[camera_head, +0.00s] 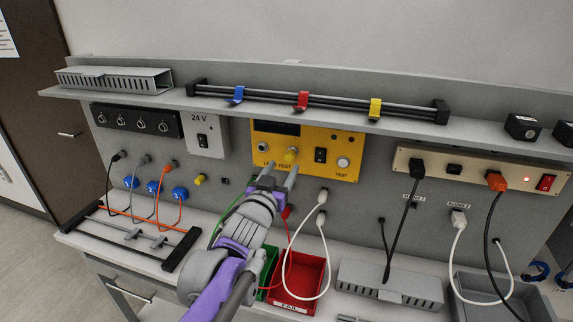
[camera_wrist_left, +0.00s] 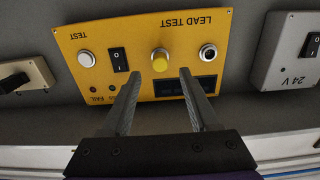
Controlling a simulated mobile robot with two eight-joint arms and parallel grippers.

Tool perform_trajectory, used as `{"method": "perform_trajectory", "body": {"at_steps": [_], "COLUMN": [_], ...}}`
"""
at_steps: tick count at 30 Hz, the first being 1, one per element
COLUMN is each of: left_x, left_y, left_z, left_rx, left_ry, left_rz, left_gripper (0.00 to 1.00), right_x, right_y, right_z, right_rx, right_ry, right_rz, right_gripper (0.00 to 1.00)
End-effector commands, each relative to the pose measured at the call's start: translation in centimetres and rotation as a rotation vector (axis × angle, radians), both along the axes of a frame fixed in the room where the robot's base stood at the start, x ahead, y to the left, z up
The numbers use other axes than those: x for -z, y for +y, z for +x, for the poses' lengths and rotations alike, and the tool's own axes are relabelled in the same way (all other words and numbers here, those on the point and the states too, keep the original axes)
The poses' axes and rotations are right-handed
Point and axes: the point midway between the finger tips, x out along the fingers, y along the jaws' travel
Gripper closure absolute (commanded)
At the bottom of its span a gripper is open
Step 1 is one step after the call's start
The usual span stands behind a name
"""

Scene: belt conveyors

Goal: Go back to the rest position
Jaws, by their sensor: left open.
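My left gripper (camera_head: 280,172) is in front of the yellow lead test panel (camera_head: 300,145), with its fingers pointing up at it. In the left wrist view the gripper (camera_wrist_left: 157,85) is open and empty, its fingers apart on either side of the yellow knob (camera_wrist_left: 159,62). I cannot tell whether a finger touches the panel. The panel also carries a black rocker switch (camera_wrist_left: 120,59), a white test button (camera_wrist_left: 86,59) and a round socket (camera_wrist_left: 208,52). My right gripper is not in view.
A red bin (camera_head: 312,270) and a green bin stand below the arm. A white cable (camera_head: 290,250) loops near the red bin. A shelf (camera_head: 460,128) runs above the panel, with a rail of coloured clips (camera_head: 330,102). A power strip (camera_head: 480,168) with plugged leads is at right.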

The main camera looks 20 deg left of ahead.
Motion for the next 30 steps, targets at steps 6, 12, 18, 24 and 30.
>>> {"method": "perform_trajectory", "body": {"at_steps": [6,12,18,24,30], "left_x": [0.2,0.2,5.8,17.2,25.3], "left_y": [0.1,0.2,1.7,2.5,1.2], "left_z": [-3.7,-5.4,-8.8,-17.6,-26.2], "left_rx": [0.000,-0.003,-0.076,-0.129,-0.079], "left_ry": [0.002,0.006,0.196,0.602,0.930], "left_rz": [0.002,0.000,0.005,0.013,0.018], "left_gripper": [0.39,0.39,0.39,0.39,0.39], "right_x": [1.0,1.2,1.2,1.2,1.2], "right_y": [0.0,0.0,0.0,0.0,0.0], "right_z": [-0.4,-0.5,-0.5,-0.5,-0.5], "right_rx": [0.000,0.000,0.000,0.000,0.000], "right_ry": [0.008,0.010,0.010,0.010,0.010], "right_rz": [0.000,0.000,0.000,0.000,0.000], "right_gripper": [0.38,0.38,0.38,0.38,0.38]}}
